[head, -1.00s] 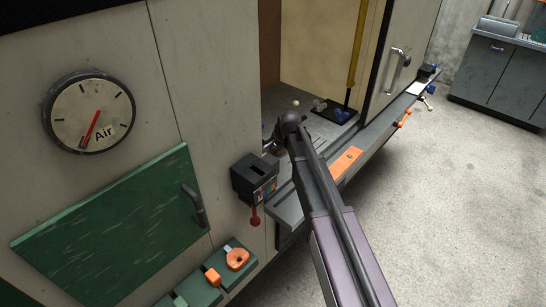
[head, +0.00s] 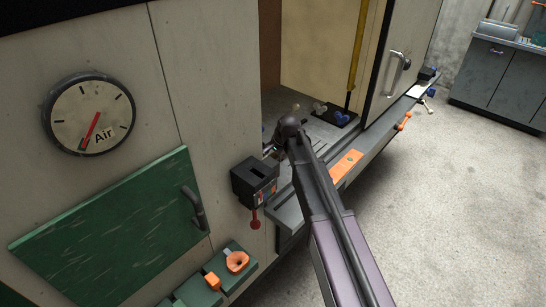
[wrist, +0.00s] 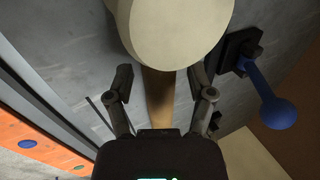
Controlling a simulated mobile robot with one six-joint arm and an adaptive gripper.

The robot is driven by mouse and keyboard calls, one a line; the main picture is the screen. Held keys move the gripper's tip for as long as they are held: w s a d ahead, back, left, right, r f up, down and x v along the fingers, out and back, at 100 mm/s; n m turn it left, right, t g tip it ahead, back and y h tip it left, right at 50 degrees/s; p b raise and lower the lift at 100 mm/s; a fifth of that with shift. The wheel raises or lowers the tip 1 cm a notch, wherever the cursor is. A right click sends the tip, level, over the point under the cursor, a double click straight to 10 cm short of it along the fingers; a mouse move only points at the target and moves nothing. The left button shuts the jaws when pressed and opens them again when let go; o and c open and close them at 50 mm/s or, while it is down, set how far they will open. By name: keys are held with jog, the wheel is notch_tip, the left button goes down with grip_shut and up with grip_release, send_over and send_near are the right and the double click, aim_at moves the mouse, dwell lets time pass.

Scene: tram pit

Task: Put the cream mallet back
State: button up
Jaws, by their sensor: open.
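The cream mallet (wrist: 172,28) shows in the wrist view, its large rounded cream head close to the camera at the top. Its wooden handle (wrist: 159,100) runs down between the two fingers of my gripper (wrist: 161,80). The fingers are open, one on each side of the handle, with a visible gap on both sides. The handle's lower end is hidden behind the gripper body. In the head view my gripper (head: 271,148) is mostly hidden behind my own arm, in the doorway, and I cannot make out the mallet there.
A blue-knobbed lever (wrist: 268,92) on a black mount stands close right of the gripper in the wrist view. A black box with a red knob (head: 254,180) is fixed left of the doorway. An orange plate (head: 346,164) lies on the sill. The concrete floor at right is clear.

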jog(key=shift+p+v, duration=2.65)
jog(key=shift+v, duration=0.1)
jog(key=p+v, duration=0.7)
jog(key=v, duration=0.1)
jog(key=shift+s+p, duration=0.25)
jog(key=shift+p, duration=0.05)
jog(key=shift+r, duration=0.1)
jog(key=s+d+f+n+g+h, duration=0.1)
jog(key=s+d+n, duration=0.6)
jog(key=s+d, duration=1.2)
jog(key=s+g+h, duration=0.1)
jog(key=s+h, duration=0.1)
jog(key=s, duration=0.1)
jog(key=shift+f+n+g+h, duration=0.2)
jog(key=shift+n+g+h, duration=0.1)
jog(key=shift+n+g, duration=0.1)
